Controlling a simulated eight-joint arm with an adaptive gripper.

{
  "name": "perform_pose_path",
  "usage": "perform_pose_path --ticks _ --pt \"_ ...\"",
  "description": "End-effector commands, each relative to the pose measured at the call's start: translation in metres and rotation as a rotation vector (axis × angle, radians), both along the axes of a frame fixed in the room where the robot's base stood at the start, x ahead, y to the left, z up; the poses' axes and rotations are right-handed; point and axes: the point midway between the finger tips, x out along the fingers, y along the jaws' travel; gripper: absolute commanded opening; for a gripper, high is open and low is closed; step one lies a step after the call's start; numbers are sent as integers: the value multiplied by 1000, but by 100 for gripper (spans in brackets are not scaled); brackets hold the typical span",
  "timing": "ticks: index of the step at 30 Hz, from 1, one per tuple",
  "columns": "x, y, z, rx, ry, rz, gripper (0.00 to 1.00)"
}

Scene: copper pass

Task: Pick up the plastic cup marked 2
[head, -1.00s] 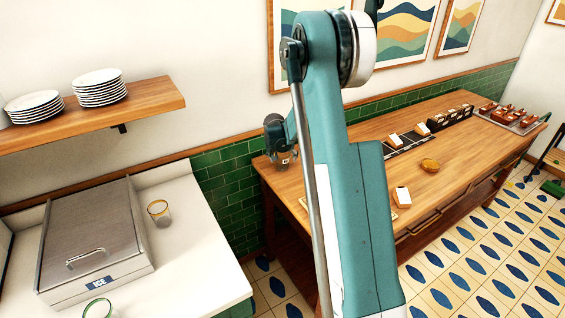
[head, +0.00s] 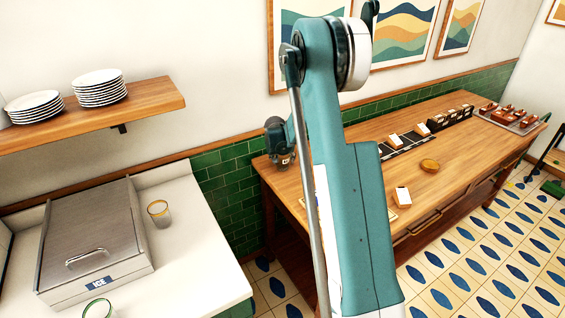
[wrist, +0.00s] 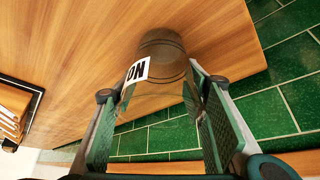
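A clear plastic cup (wrist: 158,82) with a dark base and a white label stands at the wooden counter's near left end. The label shows letters that look like "NO" turned round; I cannot read a 2 on it. My gripper (wrist: 160,95) is open, with one finger on each side of the cup. A small gap shows at the left finger; the right finger is very close, and I cannot tell if it touches. In the head view my gripper (head: 280,150) is over the counter's left end, and the cup is mostly hidden there.
The wooden counter (head: 345,155) carries a round brown item (head: 429,165), white-topped blocks and a far tray. Green wall tiles (wrist: 285,95) lie close beside the cup. A yellow-rimmed glass (head: 159,215) and an ice bin (head: 92,240) are on the white counter at left.

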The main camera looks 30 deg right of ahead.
Motion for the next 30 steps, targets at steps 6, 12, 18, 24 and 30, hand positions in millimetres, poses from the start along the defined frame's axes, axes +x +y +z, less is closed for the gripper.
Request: perform_pose_path --ticks 6,12,18,24,30 --pt "0 0 0 0 0 0 37" --pt "0 0 0 0 0 0 36" --pt "0 0 0 0 0 0 36" --pt "0 0 6 0 0 0 36" --pt "0 0 26 0 0 0 36"
